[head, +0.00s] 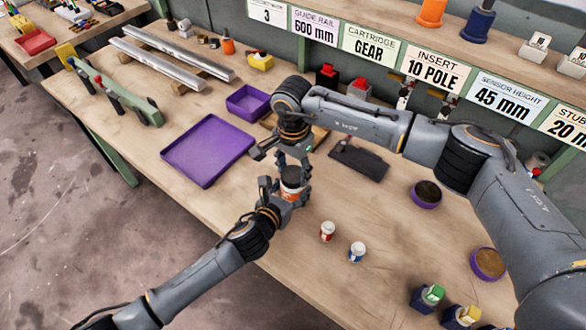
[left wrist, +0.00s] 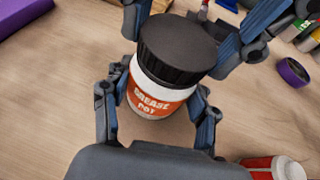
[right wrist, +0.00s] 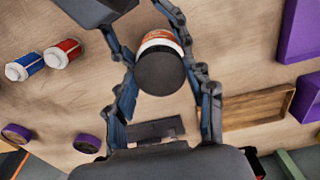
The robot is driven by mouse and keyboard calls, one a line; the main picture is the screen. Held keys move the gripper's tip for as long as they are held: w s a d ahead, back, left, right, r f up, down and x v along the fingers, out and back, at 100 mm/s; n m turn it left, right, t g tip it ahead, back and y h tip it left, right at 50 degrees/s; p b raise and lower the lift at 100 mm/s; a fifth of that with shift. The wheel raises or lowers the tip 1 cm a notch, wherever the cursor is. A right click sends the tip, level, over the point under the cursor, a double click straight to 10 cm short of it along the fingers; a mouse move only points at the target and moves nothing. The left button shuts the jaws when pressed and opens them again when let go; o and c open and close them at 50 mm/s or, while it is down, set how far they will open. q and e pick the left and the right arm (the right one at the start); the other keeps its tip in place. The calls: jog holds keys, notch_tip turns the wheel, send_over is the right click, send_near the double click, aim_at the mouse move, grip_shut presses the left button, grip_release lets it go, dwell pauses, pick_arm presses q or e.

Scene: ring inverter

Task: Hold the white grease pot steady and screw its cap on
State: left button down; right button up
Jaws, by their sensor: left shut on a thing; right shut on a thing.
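The white grease pot (head: 291,194) with its orange label is upright above the bench near the front edge. It shows clearly in the left wrist view (left wrist: 152,98). My left gripper (head: 284,192) is shut on the pot's body from the front. The black ribbed cap (left wrist: 177,48) sits on top of the pot; it also shows in the right wrist view (right wrist: 160,72). My right gripper (head: 294,166) comes down from above and is shut on the cap. The thread between cap and pot is hidden, so I cannot tell how tight it is.
A small red-labelled pot (head: 327,231) and a blue-labelled pot (head: 357,251) stand right of the grippers. A purple tray (head: 207,152) and a purple bin (head: 248,102) lie to the left. A dark flat plate (head: 358,160) lies behind. Bare bench lies in front.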

pick_arm(q)
jog(key=shift+f, duration=0.1)
pick_arm(e)
jog(key=m, duration=0.7)
jog(key=shift+m, duration=0.4)
jog(key=m, duration=0.5)
jog(key=shift+m, duration=0.3)
jog(key=m, duration=0.5)
jog(key=shift+f+m, duration=0.1)
jog(key=shift+m, duration=0.2)
jog(key=m, duration=0.3)
jog(key=shift+m, duration=0.4)
jog(key=m, duration=0.3)
jog(key=o, duration=1.4)
